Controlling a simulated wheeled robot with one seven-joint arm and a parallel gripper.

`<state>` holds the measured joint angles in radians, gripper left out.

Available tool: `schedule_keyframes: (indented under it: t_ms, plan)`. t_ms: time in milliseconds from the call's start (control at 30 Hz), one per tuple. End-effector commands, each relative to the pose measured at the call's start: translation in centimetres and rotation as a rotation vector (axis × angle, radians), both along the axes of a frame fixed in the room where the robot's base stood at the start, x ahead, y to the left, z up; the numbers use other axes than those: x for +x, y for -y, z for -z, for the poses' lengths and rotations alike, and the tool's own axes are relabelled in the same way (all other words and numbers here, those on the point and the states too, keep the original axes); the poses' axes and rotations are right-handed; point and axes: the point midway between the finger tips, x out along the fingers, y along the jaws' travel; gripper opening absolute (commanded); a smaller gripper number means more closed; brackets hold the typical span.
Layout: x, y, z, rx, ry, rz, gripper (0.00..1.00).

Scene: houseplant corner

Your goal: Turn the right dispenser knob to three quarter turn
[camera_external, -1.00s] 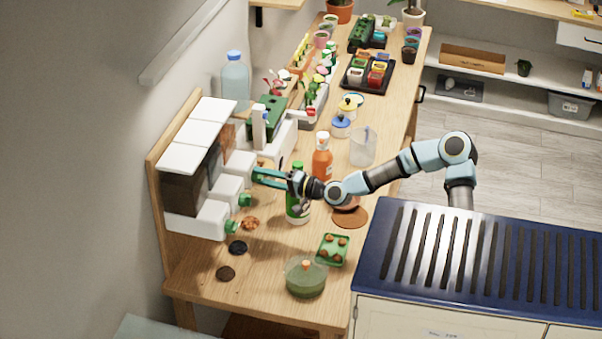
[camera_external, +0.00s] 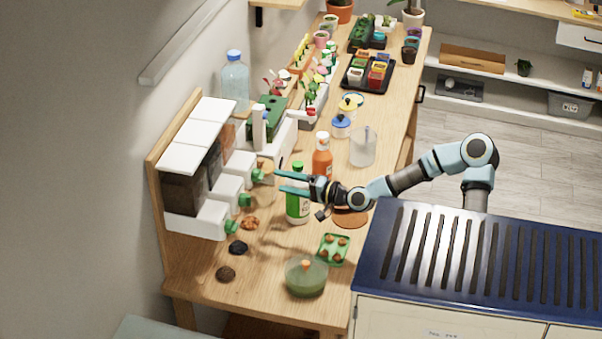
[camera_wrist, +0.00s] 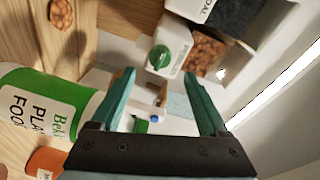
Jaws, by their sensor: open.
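The right dispenser (camera_external: 240,165) is the farthest of the row on the left, with a white front and brown pebbles, also visible in the wrist view (camera_wrist: 206,54). Its green knob (camera_external: 258,175) sticks out from the front. In the wrist view the green knob (camera_wrist: 160,57) shows a pale mark on its face; I cannot tell its exact turn. My gripper (camera_external: 281,181) is open and empty, a short way in front of the knob and not touching it. In the wrist view the knob lies between and beyond the fingertips (camera_wrist: 160,76).
Two more dispenser knobs (camera_external: 245,200) (camera_external: 231,228) sit nearer the camera.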

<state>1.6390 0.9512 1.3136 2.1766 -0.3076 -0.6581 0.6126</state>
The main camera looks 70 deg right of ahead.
Motion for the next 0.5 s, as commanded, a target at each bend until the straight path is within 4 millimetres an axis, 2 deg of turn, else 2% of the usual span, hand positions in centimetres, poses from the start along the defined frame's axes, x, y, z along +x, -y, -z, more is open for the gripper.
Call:
schedule_keyframes:
  t_ms: [100, 200, 500]
  plan:
    - [-2.0, -0.2, 0.1, -0.001, -0.001, 0.001, 0.78]
    - [-3.1, -0.4, -0.1, 0.0, -0.001, 0.001, 0.78]
    - [-4.0, -0.6, -0.2, 0.001, 0.0, 0.0, 0.78]
